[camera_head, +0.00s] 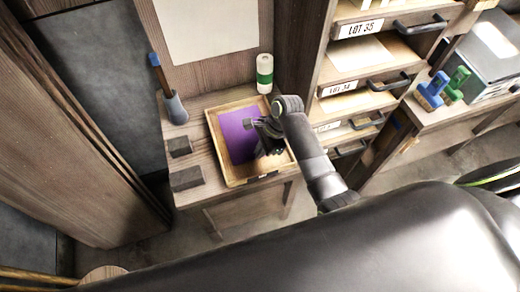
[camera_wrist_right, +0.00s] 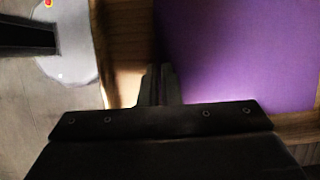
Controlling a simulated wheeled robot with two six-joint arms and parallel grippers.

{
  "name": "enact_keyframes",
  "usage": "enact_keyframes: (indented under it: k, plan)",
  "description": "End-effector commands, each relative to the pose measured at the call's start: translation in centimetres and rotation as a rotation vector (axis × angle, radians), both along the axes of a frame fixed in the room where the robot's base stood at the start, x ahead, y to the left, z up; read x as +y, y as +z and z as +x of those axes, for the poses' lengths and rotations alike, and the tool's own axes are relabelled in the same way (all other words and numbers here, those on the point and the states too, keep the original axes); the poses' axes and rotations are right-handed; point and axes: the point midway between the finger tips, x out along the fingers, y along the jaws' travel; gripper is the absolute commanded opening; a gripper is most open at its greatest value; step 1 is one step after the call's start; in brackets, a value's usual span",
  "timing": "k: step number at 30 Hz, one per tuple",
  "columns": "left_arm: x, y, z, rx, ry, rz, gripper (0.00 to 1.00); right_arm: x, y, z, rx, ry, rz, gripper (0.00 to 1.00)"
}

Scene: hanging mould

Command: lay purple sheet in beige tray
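The purple sheet (camera_head: 237,137) lies inside the beige tray (camera_head: 213,130), over the left and middle of its floor. My right gripper (camera_head: 268,146) is over the right part of the tray, beside the sheet's right edge, and hides part of the floor there. In the right wrist view, the fingers (camera_wrist_right: 159,84) are close together at the edge of the purple sheet (camera_wrist_right: 240,50). I cannot see any sheet pinched between them. The tray's wooden wall (camera_wrist_right: 126,50) shows just left of the fingers. My left gripper is not in view.
The tray sits on a wooden table (camera_head: 190,205). Left of it are two dark blocks (camera_head: 186,179) and a grey holder with a brush (camera_head: 175,108). A green-and-white bottle (camera_head: 264,74) stands behind it. A drawer cabinet (camera_head: 345,92) is to the right.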

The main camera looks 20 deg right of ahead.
Motion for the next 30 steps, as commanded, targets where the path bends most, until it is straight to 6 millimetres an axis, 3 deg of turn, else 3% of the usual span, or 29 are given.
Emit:
enact_keyframes:
  k: [6, 12, 22, 26, 30]
  plan:
    - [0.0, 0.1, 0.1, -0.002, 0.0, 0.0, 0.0, 0.0, -0.2, 0.0, 0.001, -0.001, 0.0, 0.0]
    - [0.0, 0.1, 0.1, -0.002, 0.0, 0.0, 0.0, 0.0, -0.2, 0.0, 0.0, -0.001, 0.0, 0.25]
    - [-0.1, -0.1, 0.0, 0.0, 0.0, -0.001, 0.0, 0.0, 0.1, 0.0, -0.002, -0.001, 0.0, 0.25]
    - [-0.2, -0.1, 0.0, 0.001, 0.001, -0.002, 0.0, -0.7, 1.5, 0.2, -0.005, -0.002, -0.002, 0.25]
    - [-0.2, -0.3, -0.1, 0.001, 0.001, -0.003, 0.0, -1.8, 4.2, 0.2, -0.006, -0.001, -0.003, 0.25]
